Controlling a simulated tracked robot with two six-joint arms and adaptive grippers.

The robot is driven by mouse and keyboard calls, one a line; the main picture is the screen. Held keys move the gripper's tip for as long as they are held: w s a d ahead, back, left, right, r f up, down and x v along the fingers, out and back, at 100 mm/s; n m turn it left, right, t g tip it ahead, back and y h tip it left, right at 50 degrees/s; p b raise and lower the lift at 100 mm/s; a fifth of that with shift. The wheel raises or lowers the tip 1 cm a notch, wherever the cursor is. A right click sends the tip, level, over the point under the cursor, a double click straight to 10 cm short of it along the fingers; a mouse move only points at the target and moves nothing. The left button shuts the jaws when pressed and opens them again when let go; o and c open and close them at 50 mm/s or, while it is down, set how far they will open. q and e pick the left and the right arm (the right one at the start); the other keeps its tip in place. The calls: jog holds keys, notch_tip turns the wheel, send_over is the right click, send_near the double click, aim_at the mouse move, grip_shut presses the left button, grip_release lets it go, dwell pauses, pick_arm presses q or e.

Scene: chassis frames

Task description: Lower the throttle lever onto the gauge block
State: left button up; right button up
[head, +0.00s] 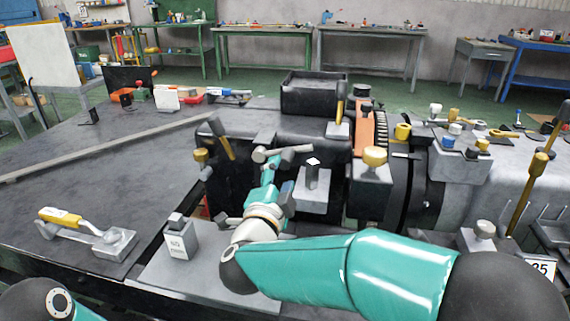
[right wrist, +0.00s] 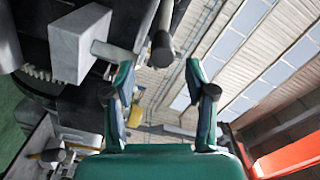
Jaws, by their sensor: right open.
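My right gripper (head: 273,168) reaches up from the front of the dark machine, open, with its two teal fingers (right wrist: 160,78) apart in the right wrist view. A grey bar with rounded ends (head: 290,150), possibly the throttle lever, shows at its fingertips. In the right wrist view a grey rod with a dark round end (right wrist: 162,48) appears beyond the gap; I cannot tell whether it touches a finger. A grey upright block with a white top (head: 312,180), possibly the gauge block, stands just right of the gripper. My left gripper is not in view.
A yellow-handled lever on a grey base (head: 108,240) and a small labelled block (head: 181,238) are at the left front. A yellow-handled lever (head: 222,138) stands left of the gripper, and a brass-knobbed block (head: 373,170) to its right.

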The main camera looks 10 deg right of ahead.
jog(key=v, duration=0.2)
jog(key=shift+s+a, duration=0.15)
jog(key=shift+s, duration=0.15)
